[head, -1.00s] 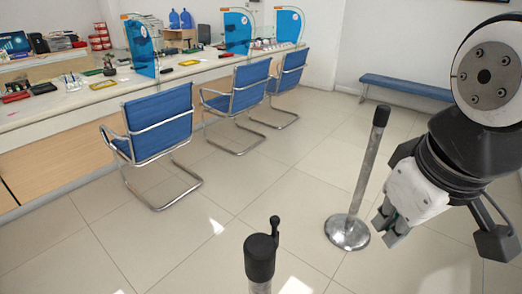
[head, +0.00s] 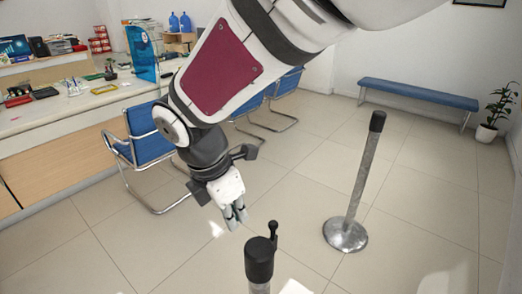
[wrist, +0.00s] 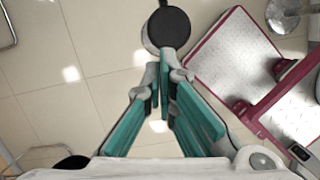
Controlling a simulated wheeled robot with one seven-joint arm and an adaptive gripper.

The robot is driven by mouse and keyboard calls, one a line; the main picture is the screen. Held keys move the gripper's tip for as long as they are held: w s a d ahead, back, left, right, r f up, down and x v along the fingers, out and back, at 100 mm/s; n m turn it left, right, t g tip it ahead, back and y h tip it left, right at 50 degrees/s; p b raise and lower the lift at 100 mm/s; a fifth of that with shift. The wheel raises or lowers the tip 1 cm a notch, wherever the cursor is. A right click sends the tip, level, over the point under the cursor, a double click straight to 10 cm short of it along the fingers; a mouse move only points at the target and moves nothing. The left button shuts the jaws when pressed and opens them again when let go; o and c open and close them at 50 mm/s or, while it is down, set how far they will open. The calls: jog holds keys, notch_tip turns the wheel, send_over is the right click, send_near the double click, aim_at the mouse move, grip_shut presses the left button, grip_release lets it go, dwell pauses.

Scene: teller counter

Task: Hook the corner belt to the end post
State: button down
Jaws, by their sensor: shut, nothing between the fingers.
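The near post (head: 260,262) has a black cap with a small upright black knob at its right side. It stands at the bottom middle of the head view, and its round black top (wrist: 170,28) shows at the top of the wrist view. A second post (head: 362,172), grey with a black top and round steel base, stands farther back to the right. I cannot tell which is the end post. No belt strap is clearly visible. My gripper (head: 236,218) points down, shut and empty, above and left of the near post. Its teal-padded fingers (wrist: 164,76) meet at the tips.
Blue chairs (head: 150,133) stand along the teller counter (head: 75,112) on the left, partly behind my arm. A blue bench (head: 415,94) and a potted plant (head: 497,108) are at the back right. Tiled floor (head: 430,185) around the far post is clear.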

aim_at(249, 247)
jog(key=x, duration=1)
jog(key=shift+f, duration=0.3)
jog(key=shift+w+d+r+p, duration=0.25)
jog(key=shift+w+d+p, duration=0.05)
jog(key=shift+w+d, duration=1)
jog(key=shift+d, duration=0.1)
